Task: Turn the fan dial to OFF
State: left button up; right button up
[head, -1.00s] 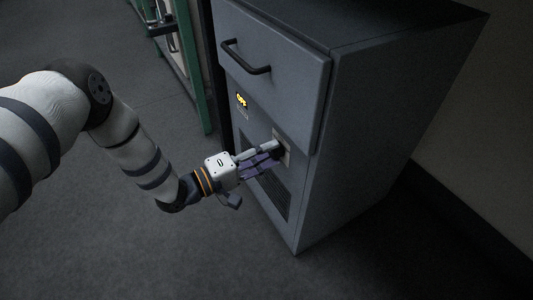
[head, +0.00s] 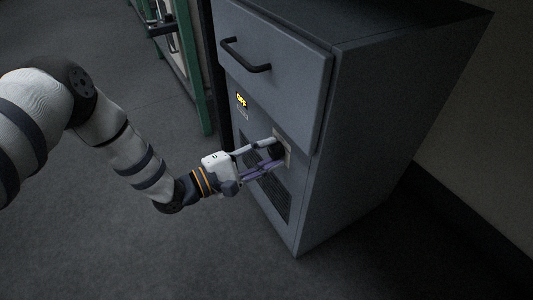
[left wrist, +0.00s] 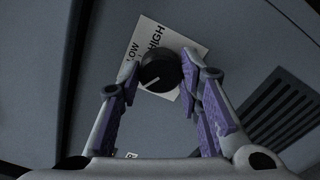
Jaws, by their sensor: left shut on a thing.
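The fan dial (head: 279,151) is a round dark knob on the front of a grey cabinet, mostly covered by my fingers in the head view. In the left wrist view the black dial (left wrist: 160,68) has a pale pointer line slanting to the lower left. It sits on a white label plate (left wrist: 190,52) with the words LOW and HIGH; no OFF mark can be made out. My left gripper (head: 272,155) is shut on the dial, with one finger on each side. My right gripper is not in view.
The grey cabinet (head: 365,140) has a drawer with a black handle (head: 246,56) above the dial. A small lit orange display (head: 241,100) is left of the dial, its text too small to read. A vent grille (head: 272,192) lies below. Open floor is at left.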

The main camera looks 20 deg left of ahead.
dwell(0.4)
pick_arm(q)
jog(key=o, duration=1.1)
jog(key=shift+o, duration=0.2)
jog(key=shift+s, duration=0.1)
jog(key=v, duration=1.2)
